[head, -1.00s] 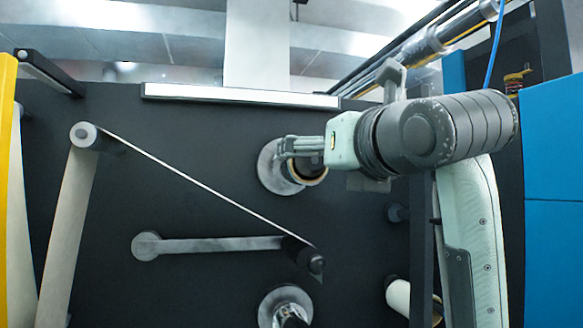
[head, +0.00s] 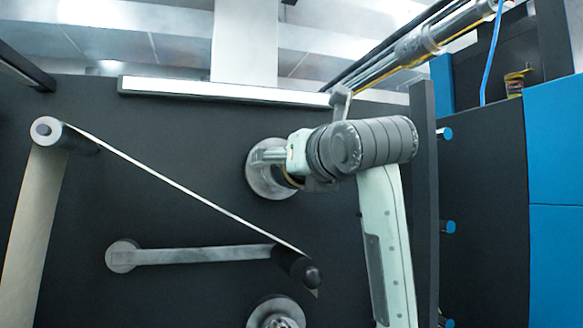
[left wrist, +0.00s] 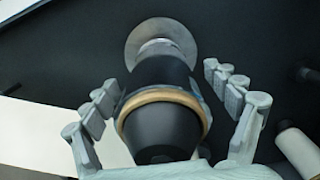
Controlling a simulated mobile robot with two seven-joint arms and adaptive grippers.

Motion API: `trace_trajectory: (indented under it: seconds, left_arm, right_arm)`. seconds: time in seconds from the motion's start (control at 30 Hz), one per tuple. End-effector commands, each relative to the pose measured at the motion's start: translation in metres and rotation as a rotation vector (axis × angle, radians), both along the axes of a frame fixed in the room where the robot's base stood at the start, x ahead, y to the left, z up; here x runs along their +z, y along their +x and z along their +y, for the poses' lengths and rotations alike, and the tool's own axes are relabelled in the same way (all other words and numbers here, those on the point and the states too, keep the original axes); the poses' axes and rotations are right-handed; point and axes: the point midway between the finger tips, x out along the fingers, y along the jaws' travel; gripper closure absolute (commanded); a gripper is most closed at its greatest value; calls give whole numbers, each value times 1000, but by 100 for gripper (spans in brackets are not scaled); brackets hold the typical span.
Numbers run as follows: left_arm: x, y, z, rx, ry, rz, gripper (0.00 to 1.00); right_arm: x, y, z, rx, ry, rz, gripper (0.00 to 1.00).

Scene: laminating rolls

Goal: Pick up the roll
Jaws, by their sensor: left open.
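The roll is a narrow tan ring (left wrist: 165,97) around a black spindle (left wrist: 165,132) in the left wrist view. The spindle stands out from a round grey disc (left wrist: 148,40) on the dark panel. In the head view the disc (head: 262,187) shows near the middle, and the roll is mostly hidden behind my gripper. My left gripper (head: 265,158) reaches in front of the disc from the right. In the left wrist view its fingers (left wrist: 160,82) are open, one set on each side of the spindle and roll, with gaps visible. My right gripper is not in view.
A grey roller (head: 48,130) carries a pale web to a black roller (head: 298,268) at the end of a grey bar (head: 205,256). Another round spindle mount (head: 277,312) is below. A white roll (left wrist: 300,150) sits at the right of the wrist view. Blue panels (head: 555,150) stand at right.

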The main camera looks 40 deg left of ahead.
Motion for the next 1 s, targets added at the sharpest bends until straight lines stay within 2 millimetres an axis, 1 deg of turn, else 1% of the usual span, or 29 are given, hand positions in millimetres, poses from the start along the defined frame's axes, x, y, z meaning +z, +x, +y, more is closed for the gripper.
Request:
trace_trajectory:
  seconds: [0.23,0.27,0.7,0.73,1.0]
  left_arm:
    - [0,2,2,-1,0,0,13]
    - [0,2,2,-1,0,0,14]
    - [0,1,2,-1,-1,0,68]
    - [0,1,2,-1,-1,0,71]
    - [0,2,2,-1,0,0,71]
  right_arm:
    - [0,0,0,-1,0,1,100]
    - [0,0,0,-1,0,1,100]
    - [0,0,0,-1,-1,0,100]
    - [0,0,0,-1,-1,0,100]
    - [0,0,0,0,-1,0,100]
